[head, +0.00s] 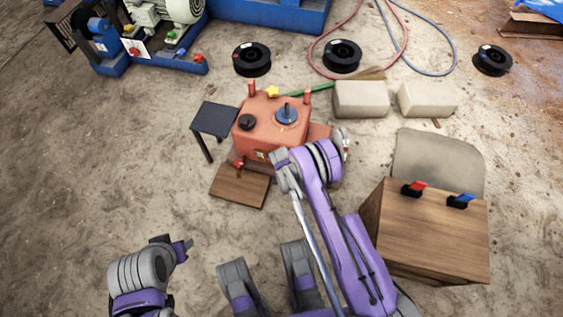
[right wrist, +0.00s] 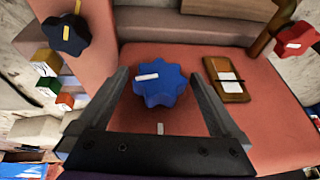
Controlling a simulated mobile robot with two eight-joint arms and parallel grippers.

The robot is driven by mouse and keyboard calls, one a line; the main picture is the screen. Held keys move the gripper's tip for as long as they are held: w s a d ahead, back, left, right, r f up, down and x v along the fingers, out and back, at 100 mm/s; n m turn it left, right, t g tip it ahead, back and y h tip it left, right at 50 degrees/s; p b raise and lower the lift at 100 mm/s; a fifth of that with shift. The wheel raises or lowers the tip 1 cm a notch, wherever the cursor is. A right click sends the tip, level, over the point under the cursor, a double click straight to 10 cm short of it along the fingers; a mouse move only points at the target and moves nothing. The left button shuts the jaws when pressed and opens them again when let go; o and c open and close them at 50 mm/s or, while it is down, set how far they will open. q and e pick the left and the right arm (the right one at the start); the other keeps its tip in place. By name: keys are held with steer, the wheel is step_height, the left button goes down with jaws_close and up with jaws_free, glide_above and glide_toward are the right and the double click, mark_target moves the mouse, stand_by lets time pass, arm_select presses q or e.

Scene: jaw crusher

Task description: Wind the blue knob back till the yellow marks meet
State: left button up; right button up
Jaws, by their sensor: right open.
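The blue knob (right wrist: 163,88), star-shaped, sits on a red face in the right wrist view. A pale mark (right wrist: 147,77) on it lies left of its centre. Another pale mark (right wrist: 160,128) is on the red face just below the knob, so the two marks are apart. My right gripper (right wrist: 159,75) is open, one finger on each side of the knob. I see no clear contact. In the head view my right arm hides this knob and its fingers at the front of the red machine (head: 262,137). My left gripper (head: 187,246) is at the lower left, its jaws unclear.
A black knob (right wrist: 65,33), a red knob (right wrist: 297,38) and a wooden plate with a white label (right wrist: 228,80) are near the blue knob. A wooden box (head: 430,245) stands at the right, a small dark table (head: 214,118) left of the machine. The left floor is clear.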

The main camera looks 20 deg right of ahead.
steer(key=shift+r, duration=0.1)
steer(key=p+v, duration=0.2)
steer(key=v, duration=0.8)
steer(key=shift+s+r+p, duration=0.2)
steer(key=shift+r+p, duration=0.1)
steer(key=shift+p, duration=0.1)
